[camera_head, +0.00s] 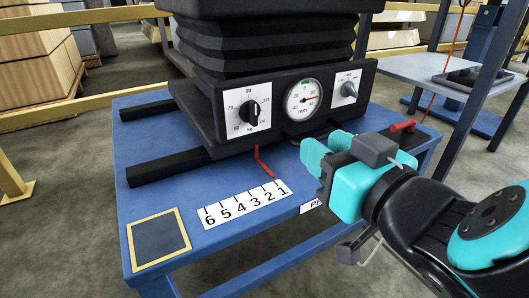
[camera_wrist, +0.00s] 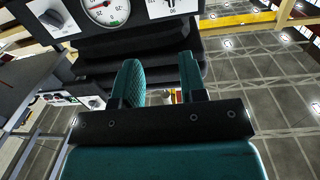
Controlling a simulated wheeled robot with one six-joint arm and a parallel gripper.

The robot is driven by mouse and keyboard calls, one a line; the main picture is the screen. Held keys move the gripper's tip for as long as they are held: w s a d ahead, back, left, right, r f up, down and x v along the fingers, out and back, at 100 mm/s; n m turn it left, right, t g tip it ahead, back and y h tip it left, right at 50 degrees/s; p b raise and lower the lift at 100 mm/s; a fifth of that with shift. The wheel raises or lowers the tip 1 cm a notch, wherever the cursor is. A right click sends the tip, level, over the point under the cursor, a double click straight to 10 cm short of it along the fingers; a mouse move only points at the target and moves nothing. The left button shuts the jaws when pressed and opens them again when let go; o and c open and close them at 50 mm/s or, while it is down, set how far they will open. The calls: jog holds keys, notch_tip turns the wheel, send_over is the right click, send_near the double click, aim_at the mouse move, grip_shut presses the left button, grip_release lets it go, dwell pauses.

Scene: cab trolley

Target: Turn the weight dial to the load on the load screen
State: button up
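The weight dial (camera_head: 249,112) is a black knob on a white plate marked kg, on the left of the machine's dark front panel. I cannot tell exactly which mark it points to. In the wrist view, part of its white plate (camera_wrist: 173,9) shows upside down at the top edge. No load reading is legible; a dark flat device (camera_head: 462,77) lies on the side table.
A round gauge (camera_head: 303,99) and another knob (camera_head: 348,89) sit right of the dial. A red lever (camera_head: 263,162) sticks out below the panel. The blue trolley deck (camera_head: 190,195) carries a number strip (camera_head: 246,203). A red handle (camera_head: 402,126) is behind my gripper.

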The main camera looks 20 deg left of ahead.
jog(key=f, duration=0.2)
jog(key=p, duration=0.9)
send_near(256, 113)
jog(key=shift+n+y, duration=0.3)
jog(key=shift+y, duration=0.1)
jog(key=x, duration=0.4)
jog(key=shift+w+d+r, duration=0.1)
jog(key=shift+w+r, duration=0.15)
jog(key=x, duration=0.2)
jog(key=f+x, duration=0.1)
jog(key=x, duration=0.2)
jog(key=shift+b, duration=0.3)
jog(key=shift+w+a, duration=0.15)
jog(key=shift+a, duration=0.2)
jog(key=shift+c, duration=0.4)
jog(key=shift+d, duration=0.1)
grip_shut()
